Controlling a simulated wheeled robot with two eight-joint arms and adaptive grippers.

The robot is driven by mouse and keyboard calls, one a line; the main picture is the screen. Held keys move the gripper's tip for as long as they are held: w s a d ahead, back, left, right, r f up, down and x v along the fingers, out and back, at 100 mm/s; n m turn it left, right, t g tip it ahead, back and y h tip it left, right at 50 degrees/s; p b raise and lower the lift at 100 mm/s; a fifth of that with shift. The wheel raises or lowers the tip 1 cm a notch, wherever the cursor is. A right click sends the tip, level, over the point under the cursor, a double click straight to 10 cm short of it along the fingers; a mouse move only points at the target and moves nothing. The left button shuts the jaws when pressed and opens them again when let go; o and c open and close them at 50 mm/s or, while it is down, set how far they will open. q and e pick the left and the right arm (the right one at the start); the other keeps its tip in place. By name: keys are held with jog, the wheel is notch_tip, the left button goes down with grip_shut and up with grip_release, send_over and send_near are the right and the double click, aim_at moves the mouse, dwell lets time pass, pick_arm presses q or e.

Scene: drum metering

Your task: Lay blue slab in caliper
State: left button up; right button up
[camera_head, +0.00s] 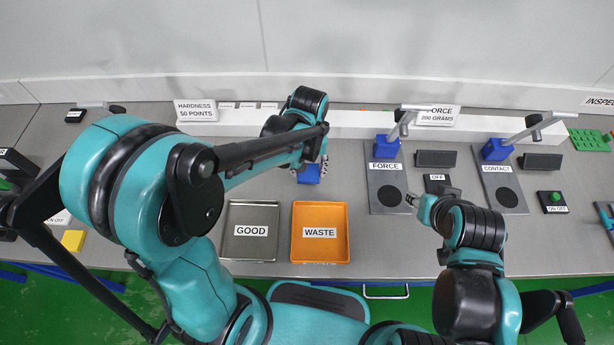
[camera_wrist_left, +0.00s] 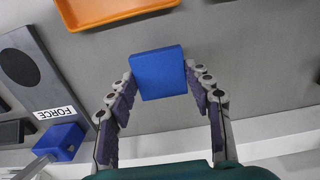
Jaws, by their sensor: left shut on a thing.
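The blue slab (camera_head: 309,174) is under my left gripper (camera_head: 311,168), behind the orange tray, in the head view. In the left wrist view, the blue slab (camera_wrist_left: 158,73) sits between the two fingers of my left gripper (camera_wrist_left: 160,78), which is shut on it. Whether the slab touches the table is hard to tell. I cannot make out a caliper; my left arm covers much of the table's left part. My right gripper (camera_head: 413,200) is by the force station's front edge, small, its finger opening unclear.
The grey GOOD tray (camera_head: 250,205) and orange WASTE tray (camera_head: 320,257) stand at the table's front. The FORCE station (camera_head: 383,202) and CONTACT station (camera_head: 500,205) stand to the right. A yellow block (camera_head: 73,240) is at left. Signs line the back ledge.

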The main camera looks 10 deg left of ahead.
aim_at(306, 176)
pick_arm(q)
jog(key=shift+w+a+f, duration=0.35)
jog(key=shift+a+f, duration=0.1)
notch_tip(306, 176, down, 3)
jog(key=shift+f+b, duration=0.2)
jog(key=shift+b, duration=0.7)
jog(key=shift+f, duration=0.25)
jog(key=shift+r, duration=0.1)
jog(key=shift+f, duration=0.2)
jog(key=o, duration=1.2)
jog(key=shift+c, duration=0.2)
